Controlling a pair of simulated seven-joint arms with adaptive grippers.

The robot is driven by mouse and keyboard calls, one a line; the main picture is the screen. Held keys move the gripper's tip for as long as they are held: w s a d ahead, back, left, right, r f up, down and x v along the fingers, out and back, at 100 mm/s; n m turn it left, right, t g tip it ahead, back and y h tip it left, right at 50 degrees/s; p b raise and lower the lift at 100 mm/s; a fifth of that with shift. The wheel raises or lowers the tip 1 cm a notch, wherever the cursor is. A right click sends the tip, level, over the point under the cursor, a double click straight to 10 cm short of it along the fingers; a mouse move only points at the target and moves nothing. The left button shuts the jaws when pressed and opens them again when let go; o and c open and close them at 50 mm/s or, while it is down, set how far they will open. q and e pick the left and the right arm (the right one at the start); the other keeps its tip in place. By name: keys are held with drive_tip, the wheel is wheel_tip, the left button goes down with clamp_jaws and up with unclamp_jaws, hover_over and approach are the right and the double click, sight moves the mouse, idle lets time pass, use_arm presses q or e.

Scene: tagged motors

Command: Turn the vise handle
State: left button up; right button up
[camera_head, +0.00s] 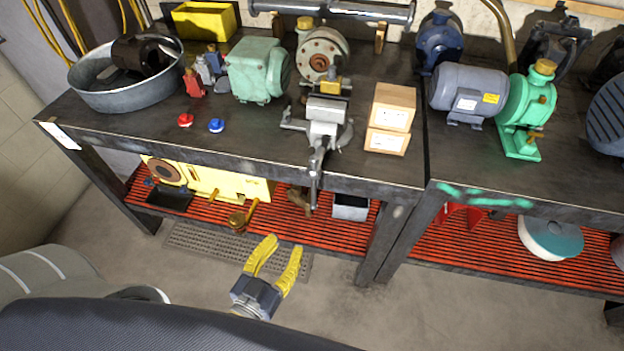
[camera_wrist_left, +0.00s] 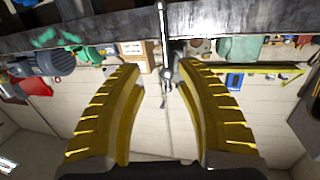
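The grey metal vise (camera_head: 325,125) is mounted at the front edge of the workbench. Its thin handle (camera_head: 313,188) hangs roughly upright in front of the bench edge. My left gripper (camera_head: 283,244) has yellow fingers, spread open and empty. In the head view it is below and a little left of the handle, apart from it. In the left wrist view the handle (camera_wrist_left: 162,22) stands upright near the top centre, beyond the gap between the open fingers (camera_wrist_left: 160,70). My right gripper is in neither view.
The workbench (camera_head: 245,125) holds a green motor (camera_head: 257,72), two cardboard boxes (camera_head: 391,107), a metal tub (camera_head: 112,95), and red and blue knobs. A red slatted shelf (camera_head: 330,229) lies below the bench top.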

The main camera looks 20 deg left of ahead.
sight(313, 182)
use_arm(q)
wheel_tip(313, 182, up, 5)
drive_tip(key=t, duration=0.1)
drive_tip(key=w, duration=0.5)
drive_tip(key=w+d, duration=0.1)
drive_tip(key=w, duration=1.1)
drive_tip(key=shift+w+d+f, duration=0.25)
drive_tip(key=shift+d, duration=0.05)
drive_tip(key=shift+o, duration=0.3)
clamp_jaws()
